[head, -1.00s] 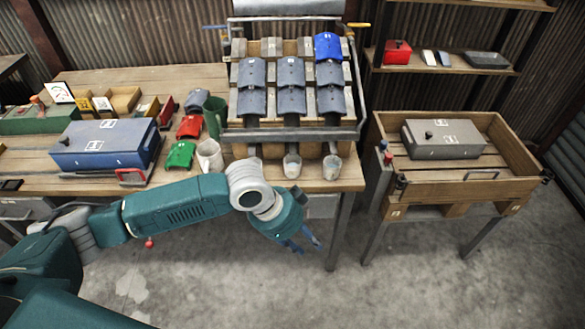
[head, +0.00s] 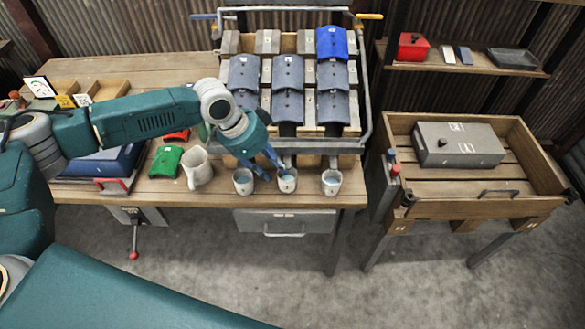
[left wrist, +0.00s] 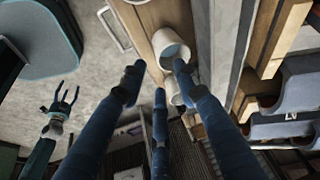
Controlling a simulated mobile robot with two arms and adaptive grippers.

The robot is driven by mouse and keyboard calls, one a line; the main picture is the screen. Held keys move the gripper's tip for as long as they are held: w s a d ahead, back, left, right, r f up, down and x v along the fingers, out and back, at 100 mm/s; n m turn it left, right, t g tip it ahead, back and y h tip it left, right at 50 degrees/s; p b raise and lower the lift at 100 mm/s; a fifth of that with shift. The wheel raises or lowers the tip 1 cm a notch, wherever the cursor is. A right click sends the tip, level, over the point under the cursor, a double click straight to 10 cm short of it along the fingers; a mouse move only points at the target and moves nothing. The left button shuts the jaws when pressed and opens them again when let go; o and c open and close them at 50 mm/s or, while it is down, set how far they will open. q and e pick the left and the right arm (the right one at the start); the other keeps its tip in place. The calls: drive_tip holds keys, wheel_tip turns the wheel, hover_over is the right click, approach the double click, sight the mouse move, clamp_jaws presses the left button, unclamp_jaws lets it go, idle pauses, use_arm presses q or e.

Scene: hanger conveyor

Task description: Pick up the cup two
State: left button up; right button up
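Three light cups with pale contents stand in a row at the table's front edge in the head view: a left cup (head: 243,181), a middle cup (head: 287,181) and a right cup (head: 331,182). No number on them is legible. My left gripper (head: 274,170) points down at the middle cup, its fingers spread and overlapping that cup's left side. In the left wrist view a cup (left wrist: 173,50) shows near the open fingertips (left wrist: 158,82); another is partly hidden below it. Contact is unclear. My right gripper (left wrist: 63,102) shows only in the left wrist view, open and empty over the floor.
A rack of grey covers and one blue cover (head: 332,42) stands right behind the cups. A wooden crate table (head: 460,207) with a grey case (head: 458,145) stands at right.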

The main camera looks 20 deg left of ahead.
sight(284, 182)
use_arm(q)
drive_tip(key=x, duration=0.4)
drive_tip(key=shift+s+d+f+p, duration=0.1)
drive_tip(key=shift+d+f+p, duration=0.1)
drive_tip(key=shift+f+p, duration=0.15)
drive_tip(key=shift+d+f, duration=0.1)
drive_tip(key=shift+f, duration=0.2)
drive_tip(key=p+x, duration=0.1)
drive_tip(key=x, duration=0.3)
drive_tip(key=shift+d+f, duration=0.15)
drive_tip(key=shift+f, duration=0.3)
clamp_jaws()
use_arm(e)
drive_tip(key=s+r, duration=0.2)
drive_tip(key=s, duration=0.1)
drive_tip(key=shift+s+d, duration=0.15)
drive_tip(key=shift+s, duration=0.1)
